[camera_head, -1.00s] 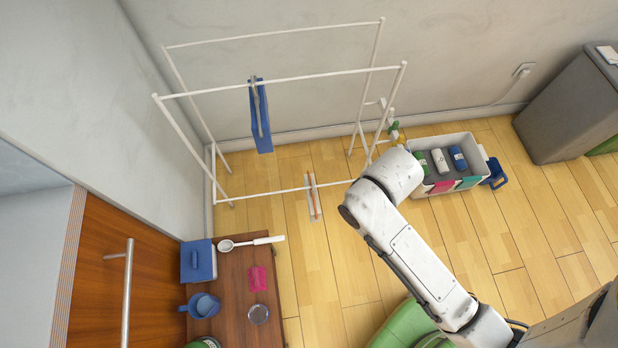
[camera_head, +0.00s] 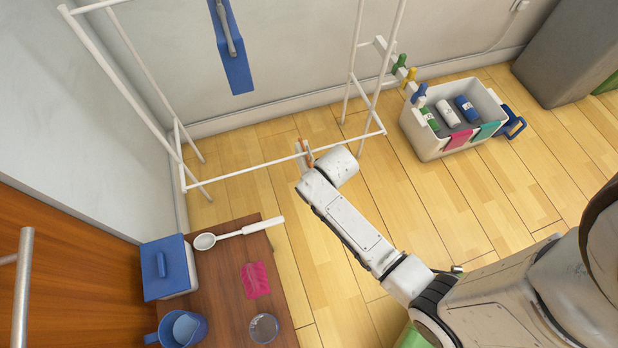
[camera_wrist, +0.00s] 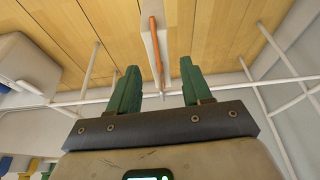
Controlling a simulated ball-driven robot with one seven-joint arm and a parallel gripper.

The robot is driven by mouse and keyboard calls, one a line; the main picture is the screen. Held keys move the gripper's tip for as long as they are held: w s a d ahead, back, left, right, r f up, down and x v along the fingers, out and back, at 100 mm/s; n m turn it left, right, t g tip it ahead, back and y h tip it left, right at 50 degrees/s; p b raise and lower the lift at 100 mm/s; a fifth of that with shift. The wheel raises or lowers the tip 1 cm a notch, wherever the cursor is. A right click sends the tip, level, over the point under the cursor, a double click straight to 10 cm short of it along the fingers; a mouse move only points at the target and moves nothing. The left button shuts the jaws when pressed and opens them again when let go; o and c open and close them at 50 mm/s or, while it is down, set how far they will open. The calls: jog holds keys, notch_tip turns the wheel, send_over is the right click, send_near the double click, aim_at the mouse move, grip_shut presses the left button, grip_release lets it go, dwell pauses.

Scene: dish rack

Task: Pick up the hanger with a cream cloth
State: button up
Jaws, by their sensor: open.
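The hanger with a cream cloth (camera_wrist: 149,38) shows in the wrist view as a pale slab with an orange-brown strip along it. In the head view this hanger (camera_head: 304,152) is at the rack's low front rail, partly hidden by my arm. In the wrist view my gripper (camera_wrist: 160,66) is open, its two green fingers apart and empty. The hanger lines up with the gap between the fingertips; I cannot tell how far off it is. The fingers are hidden in the head view.
The white rack (camera_head: 262,172) has thin rails around my gripper. A blue cloth (camera_head: 238,74) hangs on it higher up. A white basket (camera_head: 430,142) with rolled cloths stands right. A wooden table (camera_head: 222,282) at lower left holds a blue-lidded box, ladle, mug and pink cloth.

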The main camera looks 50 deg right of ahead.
jog(key=shift+m, duration=0.3)
jog(key=b+x, duration=0.1)
jog(key=x, duration=0.1)
jog(key=b+x, duration=0.1)
jog(key=x, duration=0.2)
jog(key=b+x, duration=0.1)
jog(key=x, duration=0.1)
jog(key=shift+s+d+f, duration=0.2)
jog(key=shift+s+d, duration=0.05)
jog(key=shift+d, duration=0.15)
jog(key=b+x, duration=0.3)
jog(key=x, duration=0.2)
jog(key=shift+w+d+f, duration=0.1)
jog(key=shift+w+f, duration=0.05)
jog(key=shift+f, duration=0.05)
jog(key=b+x, duration=0.4)
jog(key=x, duration=0.1)
jog(key=shift+w+d, duration=0.15)
jog(key=shift+w, duration=0.1)
jog(key=shift+r, duration=0.1)
grip_shut()
